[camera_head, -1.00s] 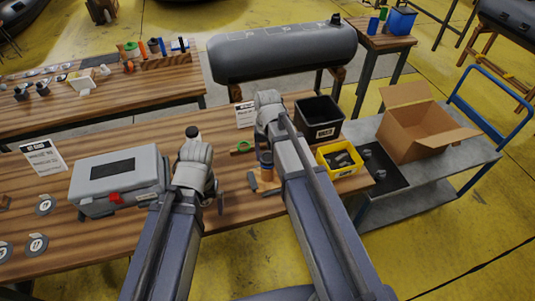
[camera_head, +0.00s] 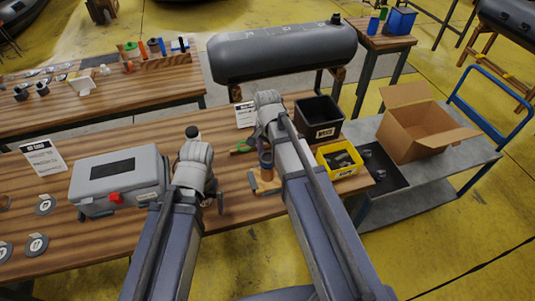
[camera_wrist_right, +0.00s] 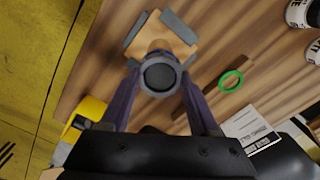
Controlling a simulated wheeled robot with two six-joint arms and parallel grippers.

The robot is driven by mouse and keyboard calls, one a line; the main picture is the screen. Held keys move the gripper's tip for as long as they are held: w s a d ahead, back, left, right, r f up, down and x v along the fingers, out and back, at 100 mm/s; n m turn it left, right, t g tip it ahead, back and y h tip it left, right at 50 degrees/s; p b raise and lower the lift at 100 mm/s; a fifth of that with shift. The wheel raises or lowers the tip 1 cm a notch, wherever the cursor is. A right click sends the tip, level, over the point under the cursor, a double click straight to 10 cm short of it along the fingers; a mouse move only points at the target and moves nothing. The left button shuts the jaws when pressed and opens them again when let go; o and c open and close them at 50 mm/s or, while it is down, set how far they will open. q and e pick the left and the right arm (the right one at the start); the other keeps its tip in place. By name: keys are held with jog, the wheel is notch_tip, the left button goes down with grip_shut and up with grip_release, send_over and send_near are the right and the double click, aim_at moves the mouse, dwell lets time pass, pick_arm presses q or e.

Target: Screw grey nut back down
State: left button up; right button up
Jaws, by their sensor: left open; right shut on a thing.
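The grey nut (camera_wrist_right: 160,90) is a ring around a dark round top, seen in the right wrist view between the fingers of my right gripper (camera_wrist_right: 160,76). The gripper is shut on it from both sides. Below it a tan post stands on a square wooden base (camera_wrist_right: 178,45) with grey strips at its edges. In the head view the base (camera_head: 268,187) sits near the bench's front edge, and my right wrist and forearm hide most of the nut. My left gripper (camera_head: 218,203) is open, apart to the left, and mostly hidden behind its wrist.
A grey case (camera_head: 120,172) with a red latch stands left of my left arm. A black bin (camera_head: 318,116) and a yellow bin (camera_head: 342,170) stand to the right. A green ring (camera_wrist_right: 231,81) lies near the base. A cardboard box (camera_head: 417,135) stands on the cart.

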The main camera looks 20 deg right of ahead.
aim_at(268, 158)
jog(key=shift+m, duration=0.7)
jog(key=m, duration=0.5)
jog(key=shift+m, duration=0.3)
jog(key=o, duration=1.4)
jog(key=shift+o, duration=0.3)
jog(key=shift+r, duration=0.15)
notch_tip(268, 158, up, 8)
jog(key=p, duration=0.8)
jog(key=shift+f, duration=0.25)
